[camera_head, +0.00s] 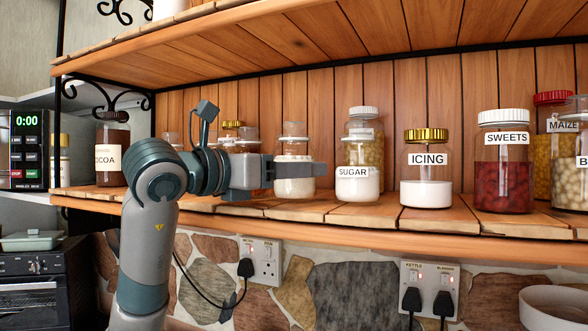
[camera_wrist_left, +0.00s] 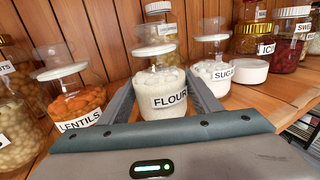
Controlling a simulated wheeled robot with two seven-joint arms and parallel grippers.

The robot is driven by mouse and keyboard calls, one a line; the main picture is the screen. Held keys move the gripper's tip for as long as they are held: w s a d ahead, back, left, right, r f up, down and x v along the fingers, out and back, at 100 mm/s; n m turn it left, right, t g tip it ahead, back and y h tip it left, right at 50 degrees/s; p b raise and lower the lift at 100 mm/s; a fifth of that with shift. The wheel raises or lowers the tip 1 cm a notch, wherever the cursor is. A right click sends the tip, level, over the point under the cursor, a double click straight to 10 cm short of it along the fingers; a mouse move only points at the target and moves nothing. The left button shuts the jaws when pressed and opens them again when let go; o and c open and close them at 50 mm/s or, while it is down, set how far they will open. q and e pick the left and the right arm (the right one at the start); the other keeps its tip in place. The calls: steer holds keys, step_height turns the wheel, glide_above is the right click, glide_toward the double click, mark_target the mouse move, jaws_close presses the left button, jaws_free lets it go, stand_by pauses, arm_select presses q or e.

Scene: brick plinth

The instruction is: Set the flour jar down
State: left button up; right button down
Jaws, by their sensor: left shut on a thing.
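The flour jar (camera_head: 294,188) is a clear glass jar with a pale lid, part filled with white contents. In the left wrist view its FLOUR label faces me on the jar (camera_wrist_left: 168,101). My left gripper (camera_head: 290,169) reaches in from the left in the head view, with its fingers around the jar's body. In the left wrist view the two fingers of the gripper (camera_wrist_left: 161,84) lie on either side of it. The jar is upright at the wooden shelf (camera_head: 331,212); I cannot tell whether its base touches the boards. My right gripper is not in view.
A sugar jar (camera_head: 357,182) stands close to the right, then an icing jar (camera_head: 427,180) and a sweets jar (camera_head: 501,176). A lentils jar (camera_wrist_left: 78,101) is to the left. More jars stand behind. An upper shelf (camera_head: 270,42) overhangs. Some front boards are bare.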

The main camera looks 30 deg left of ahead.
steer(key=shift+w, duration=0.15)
arm_select(q)
steer(key=o, duration=1.6)
steer(key=shift+o, duration=0.2)
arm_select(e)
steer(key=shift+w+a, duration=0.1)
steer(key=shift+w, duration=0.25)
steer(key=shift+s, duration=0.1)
arm_select(q)
steer(key=shift+s+a, duration=0.1)
steer(key=shift+s, duration=0.1)
steer(key=shift+b+v, duration=0.6)
steer(key=shift+v, duration=0.4)
steer(key=b+v, duration=0.2)
steer(key=v, duration=0.7)
steer(key=shift+s+b, duration=0.3)
steer(key=shift+b, duration=0.05)
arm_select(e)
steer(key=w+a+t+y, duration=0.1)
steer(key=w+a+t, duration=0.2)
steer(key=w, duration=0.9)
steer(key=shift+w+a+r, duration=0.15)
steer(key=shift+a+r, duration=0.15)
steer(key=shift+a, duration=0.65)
